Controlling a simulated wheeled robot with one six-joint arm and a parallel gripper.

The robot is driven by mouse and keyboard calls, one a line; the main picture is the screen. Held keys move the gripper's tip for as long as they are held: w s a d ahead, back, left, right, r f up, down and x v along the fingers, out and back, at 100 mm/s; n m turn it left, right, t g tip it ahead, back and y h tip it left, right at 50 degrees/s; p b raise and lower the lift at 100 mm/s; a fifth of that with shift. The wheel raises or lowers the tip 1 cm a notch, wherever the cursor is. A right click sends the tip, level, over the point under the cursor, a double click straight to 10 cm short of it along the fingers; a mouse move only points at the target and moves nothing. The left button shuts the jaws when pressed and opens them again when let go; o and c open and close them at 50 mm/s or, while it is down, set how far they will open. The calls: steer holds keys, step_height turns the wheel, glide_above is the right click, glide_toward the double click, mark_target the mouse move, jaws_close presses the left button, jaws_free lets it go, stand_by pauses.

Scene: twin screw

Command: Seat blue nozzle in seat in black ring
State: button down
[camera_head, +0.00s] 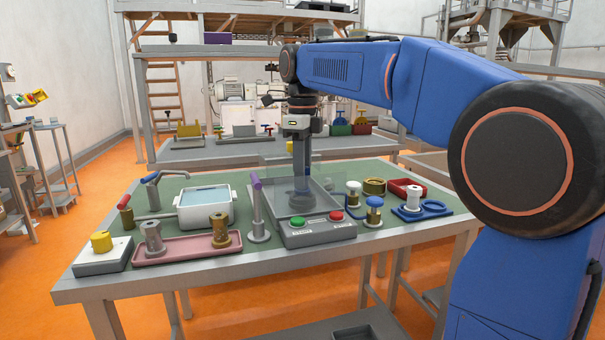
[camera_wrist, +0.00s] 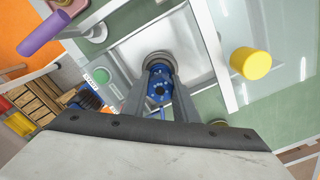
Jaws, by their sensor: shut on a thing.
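My gripper (camera_wrist: 158,95) reaches down from above in the wrist view, shut on the blue nozzle (camera_wrist: 159,84). The nozzle sits between the two grey fingers. A grey round rim (camera_wrist: 157,58) shows just beyond it, over a pale tray floor. I cannot tell whether the nozzle touches that rim. In the head view my gripper (camera_head: 300,165) points straight down behind a clear panel, over a grey round base (camera_head: 301,200) in the press station (camera_head: 318,232). The nozzle cannot be made out there. The black ring and its seat cannot be told apart for sure.
A purple-topped lever (camera_head: 257,205) stands left of the station. A white water basin (camera_head: 204,207) and a pink tray (camera_head: 187,247) with metal fittings lie further left. A clear guard surrounds my gripper closely.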

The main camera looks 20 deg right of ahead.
steer(key=shift+f, duration=0.85)
stand_by(0.7)
steer(key=c, duration=0.8)
jaws_free()
steer(key=shift+o, duration=0.2)
steer(key=shift+r, duration=3.45)
steer(key=shift+r, duration=0.1)
